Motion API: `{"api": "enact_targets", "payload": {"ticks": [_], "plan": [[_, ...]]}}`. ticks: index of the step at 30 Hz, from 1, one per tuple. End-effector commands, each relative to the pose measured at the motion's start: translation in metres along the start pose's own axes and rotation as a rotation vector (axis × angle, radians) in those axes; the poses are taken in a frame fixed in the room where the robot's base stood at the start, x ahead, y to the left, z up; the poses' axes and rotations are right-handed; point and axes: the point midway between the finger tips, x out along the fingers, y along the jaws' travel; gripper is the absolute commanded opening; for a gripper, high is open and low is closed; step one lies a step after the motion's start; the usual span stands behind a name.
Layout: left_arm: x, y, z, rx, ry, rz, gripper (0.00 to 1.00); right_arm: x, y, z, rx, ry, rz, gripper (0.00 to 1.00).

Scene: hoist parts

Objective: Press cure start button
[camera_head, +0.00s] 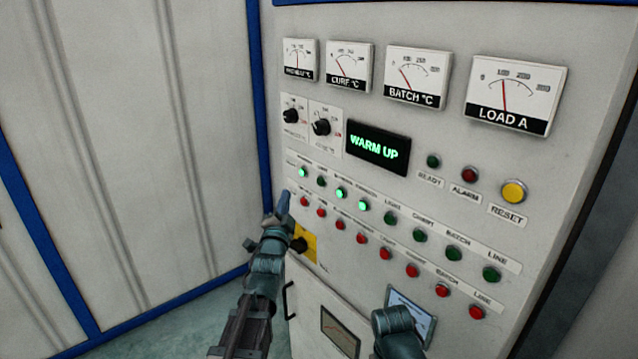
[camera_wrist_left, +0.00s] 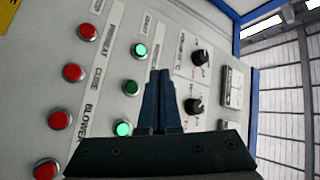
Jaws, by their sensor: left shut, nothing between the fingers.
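The cure start button is the dark green one (camera_head: 321,181), second from the left in the upper button row; it also shows in the left wrist view (camera_wrist_left: 130,87), unlit, between two lit green buttons, with the CURE label beside it. My left gripper (camera_head: 283,203) is shut and empty. In the head view its tips are left of and below the button, in front of the panel's left edge. In the left wrist view the fingers (camera_wrist_left: 160,76) point up the picture, right of the green row. I cannot tell their gap to the panel. My right gripper is not seen.
Red buttons (camera_head: 320,212) run below the green row. Selector knobs (camera_head: 321,127) and a display (camera_head: 377,150) reading WARM UP sit above. A yellow-plated switch (camera_head: 303,243) is close to my left wrist. Part of my right arm shows at the bottom.

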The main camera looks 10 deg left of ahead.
Motion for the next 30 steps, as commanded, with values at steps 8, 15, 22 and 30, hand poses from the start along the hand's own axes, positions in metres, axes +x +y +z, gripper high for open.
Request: {"api": "enact_targets", "payload": {"ticks": [8, 15, 22, 30], "plan": [[0.019, 0.013, -0.013, -0.002, 0.001, 0.002, 0.0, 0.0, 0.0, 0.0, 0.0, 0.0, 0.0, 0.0], [0.042, 0.03, -0.029, -0.003, 0.002, 0.002, 0.0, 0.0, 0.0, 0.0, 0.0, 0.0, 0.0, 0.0], [0.056, 0.041, -0.04, -0.002, 0.001, 0.002, 0.0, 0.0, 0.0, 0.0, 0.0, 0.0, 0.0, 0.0], [0.061, 0.045, -0.044, -0.001, 0.0, 0.001, 0.0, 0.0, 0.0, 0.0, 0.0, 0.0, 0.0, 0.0]]}}
